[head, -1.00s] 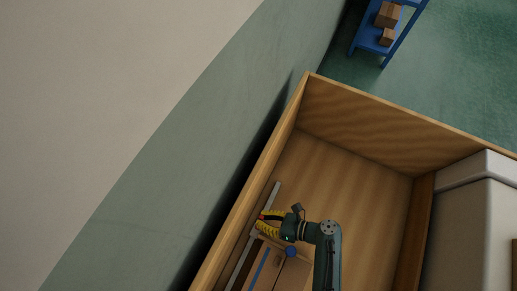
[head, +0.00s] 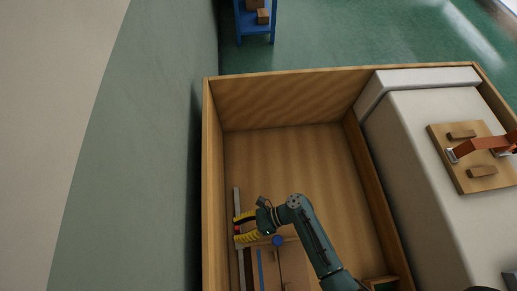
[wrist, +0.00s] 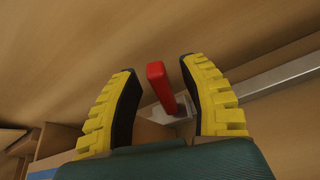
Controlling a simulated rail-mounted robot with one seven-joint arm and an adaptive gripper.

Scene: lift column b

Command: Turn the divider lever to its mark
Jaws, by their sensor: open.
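The divider lever shows in the wrist view as a red handle (wrist: 158,85) rising from a pale metal bracket (wrist: 182,122). My gripper (wrist: 158,69) is open, with one yellow-ribbed finger on each side of the handle. The handle looks nearer the right finger, and I cannot tell whether they touch. In the head view my gripper (head: 236,228) is at the left side of the wooden box, with a small bit of red between its fingers. No mark for the lever can be made out.
A grey rail (head: 237,200) runs along the left wall of the wooden box (head: 290,98). A blue round knob (head: 277,240) and a blue strip (head: 260,268) lie near my arm. The box floor behind is clear. A pale case (head: 415,145) with a strapped board (head: 462,180) stands at right.

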